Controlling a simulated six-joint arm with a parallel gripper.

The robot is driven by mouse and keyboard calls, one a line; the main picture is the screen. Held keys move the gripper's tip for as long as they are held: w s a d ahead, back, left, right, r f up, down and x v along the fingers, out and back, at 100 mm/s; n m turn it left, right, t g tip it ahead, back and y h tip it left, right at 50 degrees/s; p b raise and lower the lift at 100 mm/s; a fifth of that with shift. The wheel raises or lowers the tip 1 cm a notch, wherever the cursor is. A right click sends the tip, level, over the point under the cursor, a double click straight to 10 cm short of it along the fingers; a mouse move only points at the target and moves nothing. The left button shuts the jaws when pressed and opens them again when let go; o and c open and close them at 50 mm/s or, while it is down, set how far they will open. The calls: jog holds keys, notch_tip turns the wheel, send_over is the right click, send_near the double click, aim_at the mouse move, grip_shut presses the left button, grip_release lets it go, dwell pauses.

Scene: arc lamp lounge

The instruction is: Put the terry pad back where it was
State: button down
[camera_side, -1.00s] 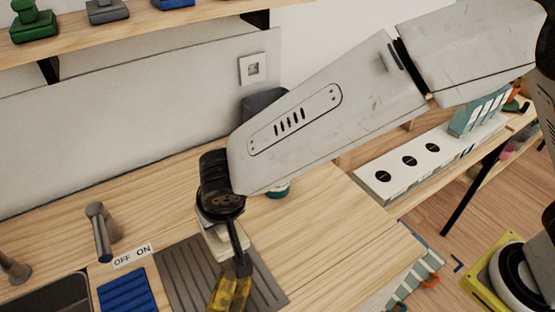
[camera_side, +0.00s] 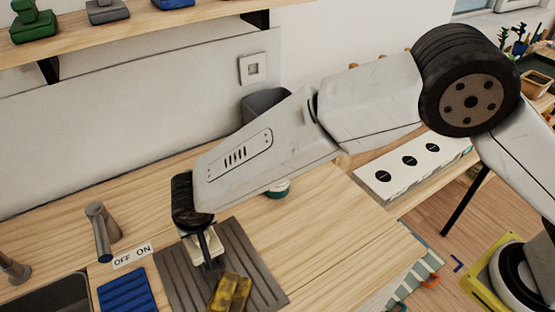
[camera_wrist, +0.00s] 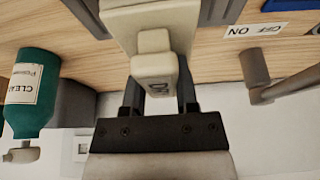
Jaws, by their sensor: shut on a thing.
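My gripper (camera_side: 205,250) is shut on the knob-like handle of a cream pad (camera_side: 192,251), apparently the terry pad. In the wrist view, my gripper (camera_wrist: 158,92) has one finger on each side of the handle. In the side view, the pad is over the back part of a grey ribbed mat (camera_side: 262,272). I cannot tell whether it touches the mat. A yellow block with dark stains (camera_side: 230,291) lies on the mat's front part, close to the pad.
A blue ribbed mat (camera_side: 127,290), a sink (camera_side: 45,293) and a grey tap (camera_side: 101,230) are at left. A green bottle (camera_wrist: 35,95) stands beside the pad in the wrist view. The wooden counter (camera_side: 330,225) is clear at right. A shelf (camera_side: 130,25) hangs above.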

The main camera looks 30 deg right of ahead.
jog(key=shift+w+a+f, duration=0.1)
jog(key=shift+w+f, duration=0.05)
jog(key=shift+f, duration=1.6)
jog(key=shift+f, duration=0.15)
jog(key=shift+c, duration=1.8)
grip_release()
jog(key=v, duration=1.2)
